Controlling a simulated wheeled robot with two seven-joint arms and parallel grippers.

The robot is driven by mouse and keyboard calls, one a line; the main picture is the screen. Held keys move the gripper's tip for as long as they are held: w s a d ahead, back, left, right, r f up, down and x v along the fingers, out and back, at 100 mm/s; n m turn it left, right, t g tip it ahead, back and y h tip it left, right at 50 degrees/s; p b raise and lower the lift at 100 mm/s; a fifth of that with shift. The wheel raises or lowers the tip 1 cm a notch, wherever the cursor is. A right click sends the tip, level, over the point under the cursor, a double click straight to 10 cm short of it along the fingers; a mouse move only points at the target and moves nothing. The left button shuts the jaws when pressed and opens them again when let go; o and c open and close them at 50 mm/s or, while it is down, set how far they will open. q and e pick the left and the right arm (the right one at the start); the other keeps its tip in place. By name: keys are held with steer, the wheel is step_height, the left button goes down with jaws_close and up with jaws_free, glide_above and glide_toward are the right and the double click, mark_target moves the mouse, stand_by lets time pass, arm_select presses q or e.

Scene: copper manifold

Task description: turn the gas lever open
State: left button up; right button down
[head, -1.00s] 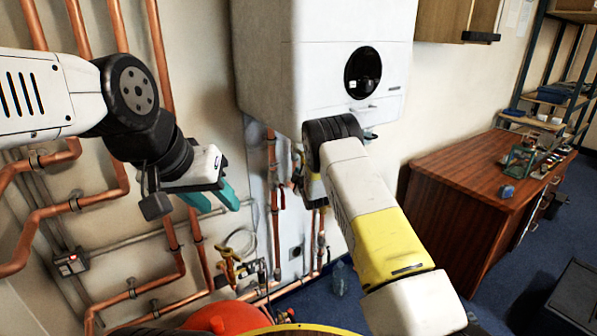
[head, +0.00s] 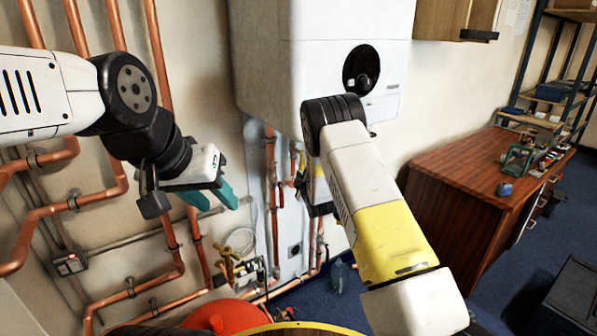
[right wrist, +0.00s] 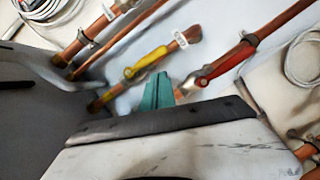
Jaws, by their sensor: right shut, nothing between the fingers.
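The yellow lever (right wrist: 147,63), which I take for the gas lever, is on a copper pipe in the right wrist view, lying roughly along it. My right gripper (right wrist: 158,92) has its teal fingers together, just below the yellow lever in that picture, with nothing between them. I cannot tell if they touch it. A red lever (right wrist: 226,64) is on the pipe to the right. My left gripper (head: 212,197) is open and empty, in front of the wall pipes.
The white boiler (head: 310,60) hangs above the pipes. Copper pipes (head: 165,200) line the wall on the left. A brass valve (head: 228,265) and a red rounded object (head: 225,315) are low in front. A wooden desk (head: 460,190) stands at the right.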

mark_target(302, 163)
steer(key=s+d+n+y, duration=0.3)
steer(key=s+n+y, duration=0.3)
steer(key=n, duration=0.1)
steer(key=w+a+f, duration=0.1)
steer(key=w+a, duration=0.1)
steer(key=w, duration=0.9)
steer(key=shift+w+a+g, duration=0.25)
steer(key=shift+a+g, duration=0.15)
steer(key=shift+f, duration=0.1)
